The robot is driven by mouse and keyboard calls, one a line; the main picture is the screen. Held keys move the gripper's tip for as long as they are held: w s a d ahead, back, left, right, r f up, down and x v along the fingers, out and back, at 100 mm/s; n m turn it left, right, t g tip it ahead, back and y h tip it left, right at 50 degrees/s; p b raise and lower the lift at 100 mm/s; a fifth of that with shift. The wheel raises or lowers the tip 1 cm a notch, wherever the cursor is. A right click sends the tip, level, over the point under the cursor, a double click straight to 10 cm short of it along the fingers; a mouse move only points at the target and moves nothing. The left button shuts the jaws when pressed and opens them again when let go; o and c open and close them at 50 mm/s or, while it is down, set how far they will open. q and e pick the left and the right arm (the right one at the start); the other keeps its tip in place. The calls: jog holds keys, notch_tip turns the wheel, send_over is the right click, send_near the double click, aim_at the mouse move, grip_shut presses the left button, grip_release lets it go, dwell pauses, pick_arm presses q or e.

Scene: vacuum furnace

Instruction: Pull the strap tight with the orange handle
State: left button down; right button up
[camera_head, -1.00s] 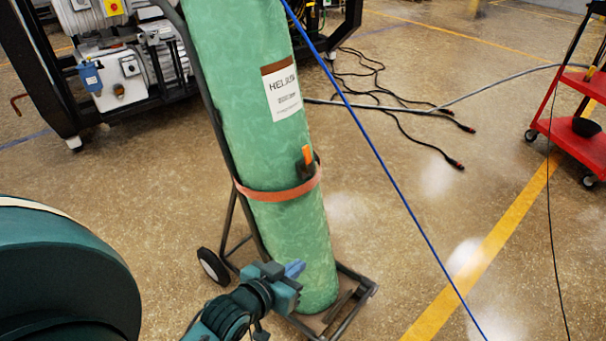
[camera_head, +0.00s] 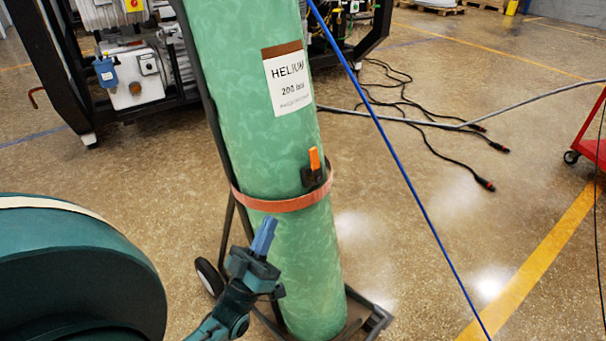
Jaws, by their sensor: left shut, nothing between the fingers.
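A reddish strap (camera_head: 283,203) runs around a green helium cylinder (camera_head: 262,145) that stands on a wheeled cart (camera_head: 377,318). The orange handle (camera_head: 315,159) sticks up from a dark buckle (camera_head: 313,176) on the strap's right side. My left gripper (camera_head: 264,236) is in front of the cylinder, below the strap and to the lower left of the handle. Its blue fingers point up and are closed with nothing between them. It is apart from the handle. The back of the strap is hidden behind the cylinder. My right gripper is not in view.
A blue hose (camera_head: 400,170) hangs diagonally just right of the cylinder. Dark cables (camera_head: 425,135) lie on the floor behind. A black-framed machine (camera_head: 135,75) stands at the back left, and a red cart (camera_head: 588,140) at the right edge.

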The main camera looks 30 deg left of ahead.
pick_arm(q)
send_near(310, 155)
notch_tip(310, 155, up, 4)
jog(key=a, duration=0.1)
jog(key=w, duration=0.4)
jog(key=shift+d+b, duration=0.3)
jog(key=shift+w, duration=0.1)
jog(key=shift+h, duration=0.3)
